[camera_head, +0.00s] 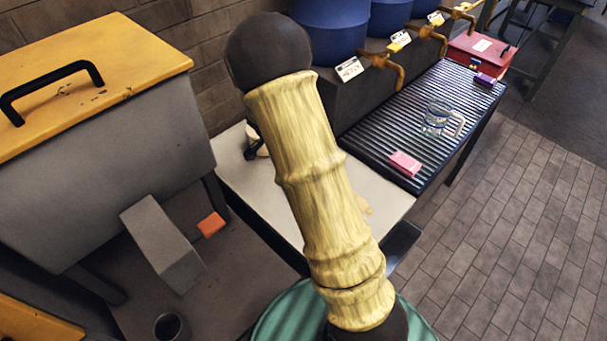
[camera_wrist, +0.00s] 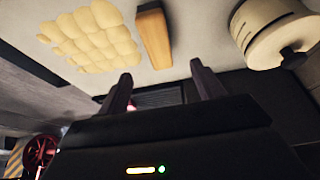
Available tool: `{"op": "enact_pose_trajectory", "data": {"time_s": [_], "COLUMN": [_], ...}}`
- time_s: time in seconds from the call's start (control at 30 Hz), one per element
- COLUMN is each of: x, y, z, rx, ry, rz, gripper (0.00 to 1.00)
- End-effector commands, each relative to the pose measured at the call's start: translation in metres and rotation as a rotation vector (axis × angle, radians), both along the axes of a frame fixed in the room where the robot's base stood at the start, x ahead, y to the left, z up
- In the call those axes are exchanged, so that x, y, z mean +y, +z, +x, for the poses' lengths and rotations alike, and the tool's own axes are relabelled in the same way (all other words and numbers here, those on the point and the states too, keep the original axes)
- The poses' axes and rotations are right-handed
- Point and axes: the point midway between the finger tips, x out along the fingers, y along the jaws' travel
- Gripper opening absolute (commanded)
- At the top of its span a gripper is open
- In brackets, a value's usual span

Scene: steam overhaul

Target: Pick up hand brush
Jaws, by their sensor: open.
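In the wrist view, a narrow orange-brown block (camera_wrist: 154,38) lies on a pale surface beyond my fingertips. It looks like the wooden back of the hand brush, but no bristles show. My gripper (camera_wrist: 163,84) is open, with its two dark fingers apart and nothing between them. The block is ahead of the gap and apart from both fingers. In the head view, my yellow-sleeved arm hides the gripper and much of the pale tabletop (camera_head: 388,200); I cannot make out the brush there.
A cream quilted pad (camera_wrist: 92,36) lies left of the block, and a cream round container (camera_wrist: 275,32) stands right. In the head view, a ribbed black bench (camera_head: 400,125) holds a pink box (camera_head: 405,163) and a glass mug (camera_head: 437,120). A yellow-lidded bin (camera_head: 100,150) stands left.

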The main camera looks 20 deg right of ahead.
Motion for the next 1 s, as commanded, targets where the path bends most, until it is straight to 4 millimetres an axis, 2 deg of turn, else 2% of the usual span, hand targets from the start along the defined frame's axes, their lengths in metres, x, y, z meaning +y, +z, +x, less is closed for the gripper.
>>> {"op": "enact_pose_trajectory", "data": {"time_s": [0.2, 0.4, 0.83, 1.0], "x": [-0.014, -0.024, -0.026, -0.032], "y": [-0.037, -0.063, -0.069, -0.084], "z": [0.005, 0.009, 0.010, 0.009], "rx": [0.003, 0.001, 0.000, 0.004], "ry": [-0.001, 0.000, 0.000, 0.000], "rz": [0.000, 0.001, 0.000, 0.001], "gripper": [0.67, 0.67, 0.67, 0.67]}}
